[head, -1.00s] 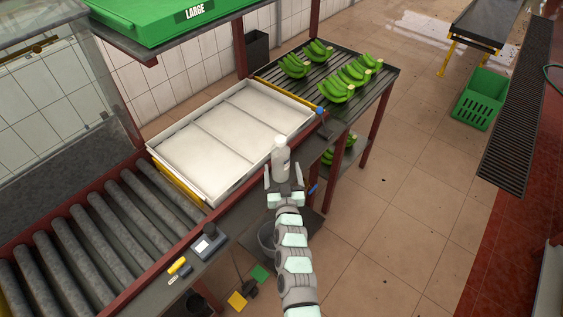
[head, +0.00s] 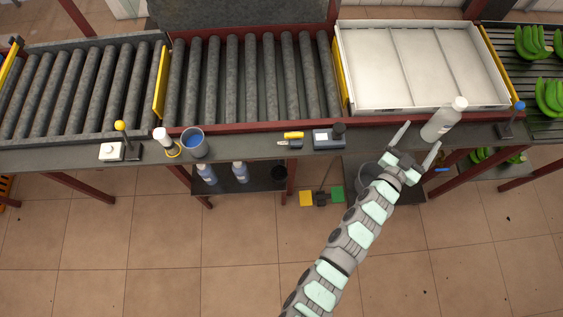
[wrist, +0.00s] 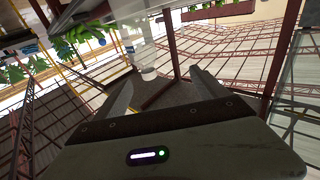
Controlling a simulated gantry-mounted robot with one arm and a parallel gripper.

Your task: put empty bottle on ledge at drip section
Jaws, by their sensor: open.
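A whitish, translucent bottle (head: 444,119) with a white cap stands at the right part of the narrow ledge (head: 375,138), in front of the white tray. My gripper (head: 419,143) is open in the head view, its two fingers apart and pointing at the bottle's lower part. The bottle's base is at or just beyond the fingertips; I cannot tell whether they touch. In the wrist view both fingers (wrist: 163,90) are spread, with a pale, bottle-like shape (wrist: 148,62) just beyond them.
The white tray (head: 364,107) and rollers (head: 250,75) lie behind the ledge. A blue-filled cup (head: 194,143), a white-topped bottle (head: 161,137), a scale-like device (head: 329,138) and a blue-topped lever (head: 517,112) occupy the ledge. Green bananas (head: 535,45) lie at the right.

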